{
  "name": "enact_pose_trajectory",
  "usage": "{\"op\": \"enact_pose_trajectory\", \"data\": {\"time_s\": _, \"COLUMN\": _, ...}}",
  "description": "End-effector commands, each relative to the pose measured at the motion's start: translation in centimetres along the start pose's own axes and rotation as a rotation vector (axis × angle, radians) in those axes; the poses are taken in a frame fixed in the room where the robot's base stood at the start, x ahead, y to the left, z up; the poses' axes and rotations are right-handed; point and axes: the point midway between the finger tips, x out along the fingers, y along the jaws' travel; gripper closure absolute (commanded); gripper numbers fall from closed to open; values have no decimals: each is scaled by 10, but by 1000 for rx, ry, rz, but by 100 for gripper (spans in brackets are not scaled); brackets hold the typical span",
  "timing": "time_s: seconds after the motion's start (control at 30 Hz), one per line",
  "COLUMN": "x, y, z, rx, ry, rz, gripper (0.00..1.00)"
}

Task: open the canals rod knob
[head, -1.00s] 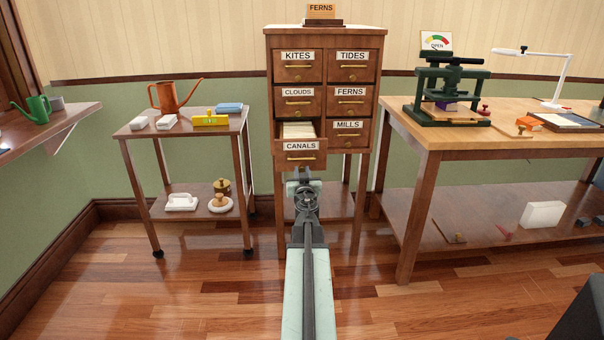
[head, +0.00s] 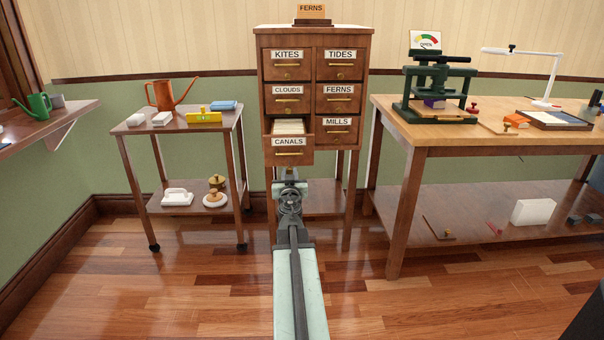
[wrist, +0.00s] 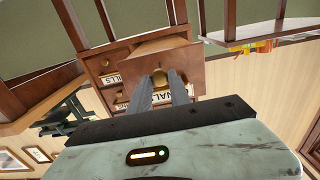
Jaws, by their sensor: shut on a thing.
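The CANALS drawer (head: 289,150) is the lowest in the left column of the wooden cabinet and stands partly pulled out, with pale cards (head: 289,127) showing behind its front. Its brass pull bar shows in the head view (head: 289,154). In the wrist view, a round brass rod knob (wrist: 160,78) sits on the drawer front between my fingers, near the partly covered label. My gripper (wrist: 163,84) is shut on that knob. In the head view my gripper (head: 289,174) is at the drawer's lower edge and hides the knob.
The other cabinet drawers, such as MILLS (head: 337,131), look closed. A trolley (head: 137,126) with a watering can stands on the left. A workbench (head: 400,123) with a green press (head: 437,85) stands on the right. Open floor lies in front.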

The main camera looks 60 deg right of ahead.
Motion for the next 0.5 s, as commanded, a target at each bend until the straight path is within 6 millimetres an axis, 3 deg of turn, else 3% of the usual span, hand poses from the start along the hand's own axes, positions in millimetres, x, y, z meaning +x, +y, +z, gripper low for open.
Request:
{"op": "enact_pose_trajectory", "data": {"time_s": 0.33, "x": -4, "y": -2, "z": 0, "rx": -1, "ry": 0, "rz": -1, "gripper": 100}}
{"op": "enact_pose_trajectory", "data": {"time_s": 0.37, "x": -4, "y": -2, "z": 0, "rx": -1, "ry": 0, "rz": -1, "gripper": 74}}
{"op": "enact_pose_trajectory", "data": {"time_s": 0.4, "x": -4, "y": -1, "z": 0, "rx": -1, "ry": 0, "rz": 0, "gripper": 63}}
{"op": "enact_pose_trajectory", "data": {"time_s": 0.43, "x": -4, "y": -1, "z": 0, "rx": -1, "ry": 0, "rz": 0, "gripper": 55}}
{"op": "enact_pose_trajectory", "data": {"time_s": 0.5, "x": -4, "y": 0, "z": 0, "rx": -1, "ry": 0, "rz": 0, "gripper": 55}}
